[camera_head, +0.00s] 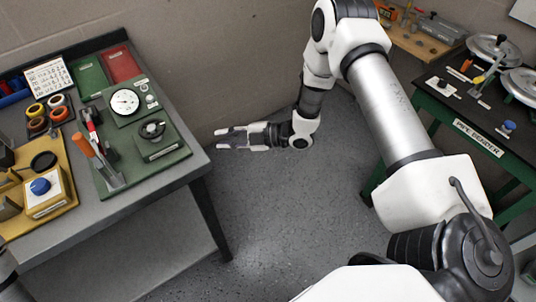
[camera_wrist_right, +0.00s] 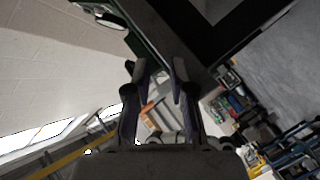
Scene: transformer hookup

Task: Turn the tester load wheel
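The tester is a green panel (camera_head: 111,176) on the grey bench at the left of the head view. In the right wrist view, both fingers (camera_wrist_right: 159,68) stand apart. I cannot clearly make out the wheel there. My left gripper is not in view.
An orange-handled lever (camera_head: 84,145) stands on the tester panel, left of the wheel. A yellow tray (camera_head: 66,181) with a blue-knobbed box (camera_head: 44,192) lies further left. A green pipe bender bench (camera_head: 478,138) stands at the right. The floor between the benches is clear.

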